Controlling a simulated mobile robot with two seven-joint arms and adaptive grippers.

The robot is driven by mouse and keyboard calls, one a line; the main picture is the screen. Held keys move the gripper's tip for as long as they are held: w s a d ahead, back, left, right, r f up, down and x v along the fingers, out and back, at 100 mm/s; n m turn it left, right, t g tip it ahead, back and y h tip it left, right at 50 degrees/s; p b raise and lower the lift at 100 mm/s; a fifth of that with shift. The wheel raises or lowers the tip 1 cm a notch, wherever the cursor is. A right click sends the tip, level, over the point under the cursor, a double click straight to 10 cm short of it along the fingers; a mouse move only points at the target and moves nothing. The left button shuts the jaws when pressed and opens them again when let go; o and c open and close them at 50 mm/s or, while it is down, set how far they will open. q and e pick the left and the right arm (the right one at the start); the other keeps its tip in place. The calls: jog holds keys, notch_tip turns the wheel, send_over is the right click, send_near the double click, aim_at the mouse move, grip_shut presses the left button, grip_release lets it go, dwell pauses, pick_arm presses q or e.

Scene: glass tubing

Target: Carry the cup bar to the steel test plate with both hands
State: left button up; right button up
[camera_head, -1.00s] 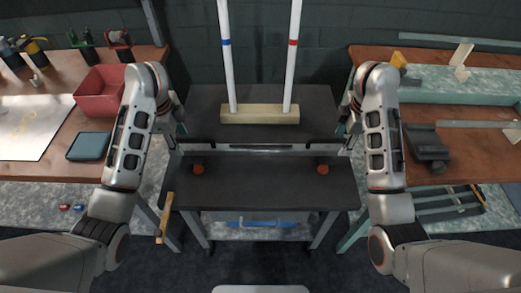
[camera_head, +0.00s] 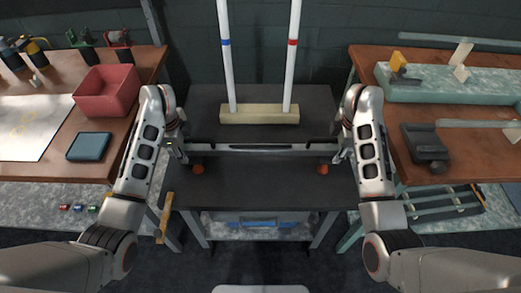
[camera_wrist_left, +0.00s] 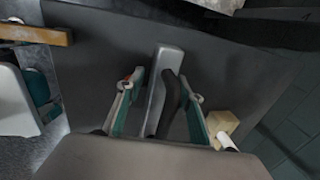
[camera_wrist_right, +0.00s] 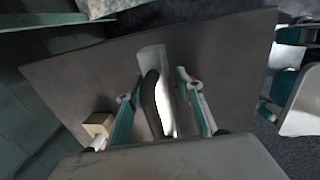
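The cup bar (camera_head: 258,151) lies level across the dark stand at the centre, a long grey beam with black handles near its ends and an orange cup (camera_head: 198,169) below each end. My left gripper (camera_head: 184,153) is at its left end and my right gripper (camera_head: 341,152) at its right end. In the left wrist view the fingers stand open either side of the bar end (camera_wrist_left: 157,88), with gaps. The right wrist view likewise shows open fingers around the other end (camera_wrist_right: 152,62). A pale flat sheet with yellow marking (camera_head: 28,125) on the left bench looks like the steel test plate.
A wooden block (camera_head: 259,114) holding two white rods stands behind the bar. The left bench has a red bin (camera_head: 106,92) and a dark blue pad (camera_head: 89,146). The right bench carries a pale green slab (camera_head: 450,86) and a dark vise-like tool (camera_head: 425,146).

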pick_arm(q)
grip_shut()
pick_arm(e)
grip_shut()
pick_arm(q)
jog(key=shift+s, duration=0.1)
pick_arm(e)
jog(key=shift+s, duration=0.1)
